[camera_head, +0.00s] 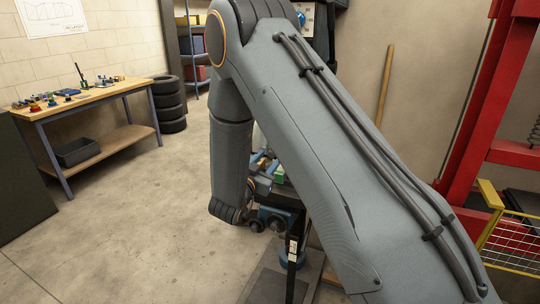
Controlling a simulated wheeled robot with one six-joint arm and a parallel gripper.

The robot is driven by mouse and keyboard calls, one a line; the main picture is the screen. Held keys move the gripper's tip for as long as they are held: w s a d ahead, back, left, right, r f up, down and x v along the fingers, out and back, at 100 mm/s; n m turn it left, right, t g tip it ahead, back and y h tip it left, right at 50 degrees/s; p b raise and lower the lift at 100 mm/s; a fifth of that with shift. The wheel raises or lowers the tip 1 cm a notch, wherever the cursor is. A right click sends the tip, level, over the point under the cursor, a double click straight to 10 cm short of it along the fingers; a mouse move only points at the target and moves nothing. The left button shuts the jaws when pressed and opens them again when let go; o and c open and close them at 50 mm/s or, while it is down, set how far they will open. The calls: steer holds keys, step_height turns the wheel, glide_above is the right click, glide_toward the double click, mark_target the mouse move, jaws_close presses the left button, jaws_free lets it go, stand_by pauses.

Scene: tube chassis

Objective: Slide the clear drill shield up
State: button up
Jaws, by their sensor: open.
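I cannot make out the clear drill shield. My own grey arm crosses the middle of the view and hides much of what stands behind it. A dark machine part with a blue-and-white dial (305,14) shows behind the top of my arm; I cannot tell whether it belongs to the drill. My gripper cannot be made out. My arm's lower link hangs down to a dark wrist joint near the picture's lower middle, and what lies beyond it is unclear.
A wooden workbench (100,90) with small tools stands at left, beside stacked black tires (169,104). A dark stand (284,196) with blue and green items is partly hidden behind my arm. A red frame (485,110) and yellow mesh guard (510,240) stand at right. The left floor is clear.

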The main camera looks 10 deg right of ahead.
steer(key=shift+x, duration=1)
steer(key=shift+c, duration=0.4)
